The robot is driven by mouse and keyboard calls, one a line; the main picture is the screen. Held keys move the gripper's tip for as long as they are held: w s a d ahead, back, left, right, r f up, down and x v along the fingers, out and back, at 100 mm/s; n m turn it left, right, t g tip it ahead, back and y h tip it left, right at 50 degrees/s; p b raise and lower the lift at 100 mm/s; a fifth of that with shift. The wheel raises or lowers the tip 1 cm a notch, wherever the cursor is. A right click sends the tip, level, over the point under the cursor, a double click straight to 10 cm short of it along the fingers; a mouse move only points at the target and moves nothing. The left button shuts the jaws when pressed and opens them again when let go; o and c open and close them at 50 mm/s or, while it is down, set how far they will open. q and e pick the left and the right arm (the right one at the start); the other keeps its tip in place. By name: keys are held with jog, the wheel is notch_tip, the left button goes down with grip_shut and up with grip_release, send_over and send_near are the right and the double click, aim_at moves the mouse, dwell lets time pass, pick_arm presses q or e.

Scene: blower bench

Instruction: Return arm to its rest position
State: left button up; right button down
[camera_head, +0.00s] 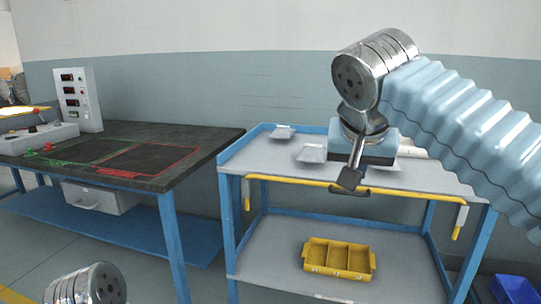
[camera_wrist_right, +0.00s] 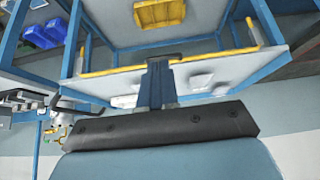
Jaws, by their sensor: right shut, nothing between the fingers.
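My right arm comes in from the right of the head view with its pale blue ribbed sleeve and metal wrist. My right gripper (camera_head: 350,189) points down in front of the blue-framed cart's (camera_head: 260,160) upper shelf, by the yellow rail along its front edge. It is shut and empty; its closed fingers also show in the right wrist view (camera_wrist_right: 160,62). Only a metal joint of my left arm shows at the bottom left of the head view; my left gripper is out of the picture.
White parts (camera_head: 312,153) lie on the upper shelf, partly hidden behind my right wrist. A yellow divided bin (camera_head: 339,258) sits on the lower shelf. A dark workbench (camera_head: 120,155) with a control box (camera_head: 78,100) stands left. A blue bin (camera_head: 515,290) is at lower right.

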jog(key=w+a+f+n+g+y, duration=0.1)
jog(key=w+a+f+n, duration=0.2)
jog(key=f, duration=0.6)
jog(key=w+a+f+g+y, duration=0.1)
jog(key=w+a+f, duration=0.3)
jog(key=f, duration=0.5)
notch_tip(320, 180, down, 20)
jog(key=n+g+y, duration=0.2)
jog(key=s+f+m+g+y, duration=0.1)
jog(key=s+f, duration=0.3)
jog(key=f, duration=0.6)
jog(key=s+f+g+y, duration=0.1)
jog(key=s+f, duration=0.4)
jog(key=f, duration=0.4)
jog(key=s+d+f+m, duration=0.2)
jog(key=s+d+f, duration=0.1)
jog(key=s+f, duration=0.6)
jog(key=s, duration=0.4)
jog(key=shift+s+d+f+m, duration=0.15)
jog(key=shift+s+d+m, duration=0.1)
jog(key=shift+m, duration=0.05)
jog(key=shift+a, duration=0.1)
